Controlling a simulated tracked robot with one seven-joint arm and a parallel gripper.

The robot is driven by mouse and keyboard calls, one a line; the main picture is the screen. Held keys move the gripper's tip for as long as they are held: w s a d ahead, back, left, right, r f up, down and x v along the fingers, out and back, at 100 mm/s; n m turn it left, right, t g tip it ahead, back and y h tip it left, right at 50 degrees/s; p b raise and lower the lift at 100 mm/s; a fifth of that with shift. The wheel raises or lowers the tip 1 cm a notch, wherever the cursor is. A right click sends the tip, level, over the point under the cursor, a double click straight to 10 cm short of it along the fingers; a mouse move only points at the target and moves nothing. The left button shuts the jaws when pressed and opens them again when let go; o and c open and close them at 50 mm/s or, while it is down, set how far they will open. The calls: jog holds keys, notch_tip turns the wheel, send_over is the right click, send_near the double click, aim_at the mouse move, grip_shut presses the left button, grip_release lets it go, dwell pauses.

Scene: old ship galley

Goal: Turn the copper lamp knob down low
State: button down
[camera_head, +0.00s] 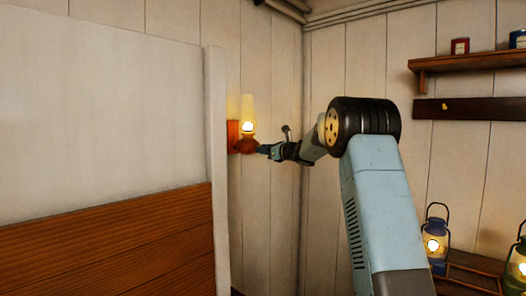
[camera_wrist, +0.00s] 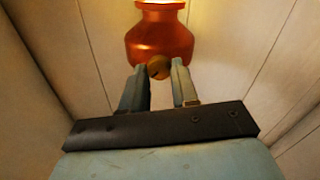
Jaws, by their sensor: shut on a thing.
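The copper lamp (camera_head: 247,143) is mounted on the wall left of the corner, with a glowing glass chimney (camera_head: 248,108) above it. In the wrist view its rounded copper body (camera_wrist: 160,40) is at the top middle. The lamp knob (camera_wrist: 159,68) is a small round brass-coloured piece at the front of the body, with a dark slanting mark on its face. My gripper (camera_wrist: 159,80) is shut on the knob, one finger on each side. In the head view my gripper (camera_head: 262,149) reaches the lamp from the right, and the knob is hidden there.
A white partition (camera_head: 110,100) with brown lower boards (camera_head: 120,245) stands at left, close to the lamp. Bare plank wall lies behind my arm.

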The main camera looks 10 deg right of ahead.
jog(key=n, duration=2.4)
jog(key=shift+n, duration=0.3)
dwell(0.5)
jog(key=c, duration=1.1)
grip_release()
jog(key=shift+o, duration=1.3)
jog(key=shift+r, duration=0.1)
jog(key=v, duration=1.3)
jog(key=shift+s+d, duration=0.3)
